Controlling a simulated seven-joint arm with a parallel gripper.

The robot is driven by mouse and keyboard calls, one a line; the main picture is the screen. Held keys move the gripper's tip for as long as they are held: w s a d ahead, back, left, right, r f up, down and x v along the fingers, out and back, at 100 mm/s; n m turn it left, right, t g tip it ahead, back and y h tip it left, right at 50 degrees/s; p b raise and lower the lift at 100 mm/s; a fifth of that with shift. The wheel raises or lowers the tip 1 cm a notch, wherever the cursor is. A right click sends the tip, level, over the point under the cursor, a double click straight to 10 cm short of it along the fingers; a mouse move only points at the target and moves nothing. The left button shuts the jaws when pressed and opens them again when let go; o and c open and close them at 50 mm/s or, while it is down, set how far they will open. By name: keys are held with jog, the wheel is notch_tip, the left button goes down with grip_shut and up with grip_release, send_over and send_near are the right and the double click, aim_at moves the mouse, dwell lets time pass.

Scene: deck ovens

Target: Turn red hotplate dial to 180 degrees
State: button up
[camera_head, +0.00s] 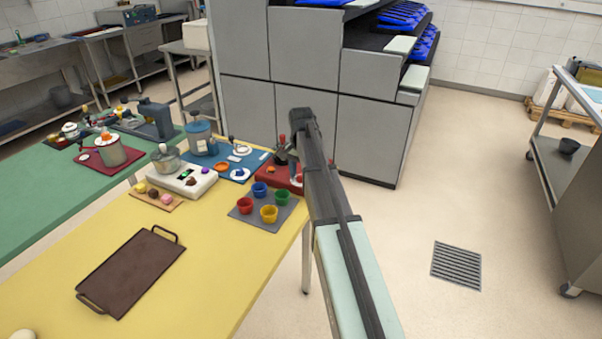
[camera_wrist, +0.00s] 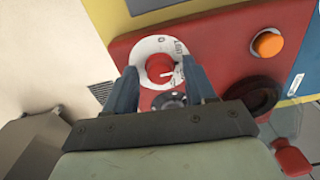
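The red dial (camera_wrist: 159,68) sits on a white ring with printed marks on the red hotplate (camera_wrist: 215,45) in the wrist view. A small white pointer mark shows at the dial's right side. The exact setting is too small to read. My gripper (camera_wrist: 160,66) is open, with one blue finger at each side of the dial and visible gaps between. Whether the fingers reach down to the dial's height I cannot tell. In the head view the red hotplate (camera_head: 268,178) is at the table's far right corner, partly covered by my arm; the fingers cannot be made out there.
An orange knob (camera_wrist: 267,44) and a dark round part (camera_wrist: 170,100) are near the dial. Coloured cups on a grey mat (camera_head: 243,216) and a white hotplate (camera_head: 184,180) are left.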

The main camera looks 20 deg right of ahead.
aim_at(301, 175)
jog(key=shift+o, duration=0.3)
notch_tip(301, 175, up, 14)
dwell(0.6)
jog(key=shift+f, duration=0.1)
